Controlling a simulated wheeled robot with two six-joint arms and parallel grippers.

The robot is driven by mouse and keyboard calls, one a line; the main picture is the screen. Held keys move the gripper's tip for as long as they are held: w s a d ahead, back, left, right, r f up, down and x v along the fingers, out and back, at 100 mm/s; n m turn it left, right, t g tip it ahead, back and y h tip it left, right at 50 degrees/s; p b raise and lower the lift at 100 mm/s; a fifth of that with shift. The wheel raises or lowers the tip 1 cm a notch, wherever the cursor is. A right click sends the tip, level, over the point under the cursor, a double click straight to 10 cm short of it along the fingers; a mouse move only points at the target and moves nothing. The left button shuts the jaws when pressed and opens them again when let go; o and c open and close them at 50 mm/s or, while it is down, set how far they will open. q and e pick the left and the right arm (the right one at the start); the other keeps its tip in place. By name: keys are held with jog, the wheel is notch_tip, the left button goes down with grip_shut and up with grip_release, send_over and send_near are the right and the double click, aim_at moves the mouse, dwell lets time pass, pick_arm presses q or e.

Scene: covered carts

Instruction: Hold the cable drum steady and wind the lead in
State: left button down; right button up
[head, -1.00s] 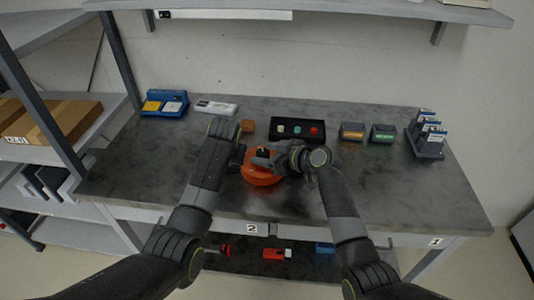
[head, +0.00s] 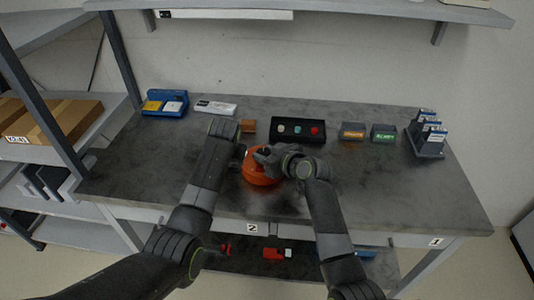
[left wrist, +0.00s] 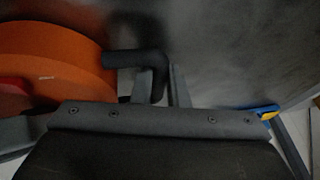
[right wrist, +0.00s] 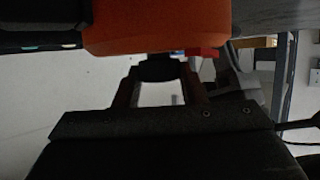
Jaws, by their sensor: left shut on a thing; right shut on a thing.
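The orange cable drum (head: 262,172) stands on the grey workbench, between my two grippers. In the left wrist view the drum (left wrist: 50,58) fills the upper left, and a dark bent bar (left wrist: 140,62) runs from its side into my left gripper (left wrist: 162,85), which is shut on it. My right gripper (head: 268,155) is over the drum's top right side. In the right wrist view the right gripper (right wrist: 160,75) is shut on a dark knob (right wrist: 158,68) beside the orange drum (right wrist: 155,25). The lead cannot be made out.
Behind the drum are a dark box with coloured buttons (head: 298,130) and a small brown block (head: 248,126). Two small labelled boxes (head: 353,131) and a rack (head: 428,135) stand to the right. A blue tray (head: 165,102) is at the back left. The bench's front right is clear.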

jog(key=shift+h, duration=0.3)
jog(key=o, duration=1)
jog(key=v, duration=1.2)
jog(key=shift+f, duration=0.25)
jog(key=shift+s, duration=0.1)
pick_arm(q)
jog(key=c, duration=1.3)
grip_release()
jog(key=shift+c, duration=0.2)
